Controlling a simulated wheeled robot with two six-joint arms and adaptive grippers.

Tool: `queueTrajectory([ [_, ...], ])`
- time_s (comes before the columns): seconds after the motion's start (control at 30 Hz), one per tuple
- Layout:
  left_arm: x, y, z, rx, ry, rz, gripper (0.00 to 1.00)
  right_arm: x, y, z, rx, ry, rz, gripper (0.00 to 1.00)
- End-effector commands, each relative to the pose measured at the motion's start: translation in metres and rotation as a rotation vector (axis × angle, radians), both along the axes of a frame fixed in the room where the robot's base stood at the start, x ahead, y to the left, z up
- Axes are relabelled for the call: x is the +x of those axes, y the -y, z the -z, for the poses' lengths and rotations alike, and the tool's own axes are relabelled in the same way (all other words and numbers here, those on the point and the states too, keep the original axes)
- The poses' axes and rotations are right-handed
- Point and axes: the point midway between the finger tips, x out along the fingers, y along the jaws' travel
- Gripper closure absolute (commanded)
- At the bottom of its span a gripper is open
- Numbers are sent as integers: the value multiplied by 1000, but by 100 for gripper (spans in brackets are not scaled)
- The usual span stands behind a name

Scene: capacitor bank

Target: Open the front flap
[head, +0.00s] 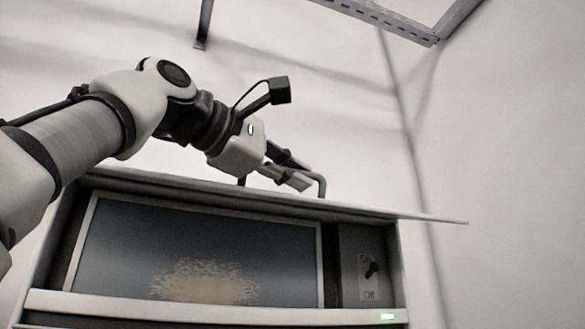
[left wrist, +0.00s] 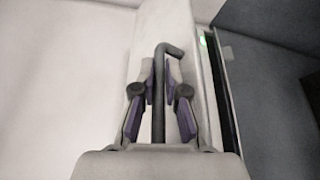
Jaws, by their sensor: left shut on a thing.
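The front flap (head: 400,213) is a pale panel swung up to about level above the cabinet opening, so the flap is open. Its grey bar handle (head: 321,184) stands on the flap's upward side. My left gripper (head: 300,178) is shut on the handle. In the left wrist view the handle (left wrist: 159,85) runs between the two purple-padded fingers, with the flap's pale face (left wrist: 185,40) behind it. The hand hides part of the handle in the head view. My right gripper is not in view.
Below the flap the cabinet (head: 200,304) shows a dark window (head: 130,240) with a tan patch. To its right is an on/off switch (head: 372,268). A green light (head: 387,316) glows on the lower ledge. A metal frame (head: 400,25) hangs at top right.

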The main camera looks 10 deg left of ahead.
Motion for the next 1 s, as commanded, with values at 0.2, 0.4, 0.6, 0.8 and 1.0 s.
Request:
queueTrajectory([
  [0.2, -1, 0, -3, -11, -16, -1, 100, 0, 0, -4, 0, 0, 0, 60],
  [0.4, -1, 0, -3, -11, -16, -1, 100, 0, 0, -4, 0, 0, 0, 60],
  [0.6, 0, 0, -3, -10, -15, 0, 77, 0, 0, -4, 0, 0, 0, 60],
  [0.8, 0, 0, -3, -10, -16, 0, 77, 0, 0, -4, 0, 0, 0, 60],
  [1.0, -1, 0, -2, -10, -16, 0, 77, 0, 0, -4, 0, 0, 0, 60],
])
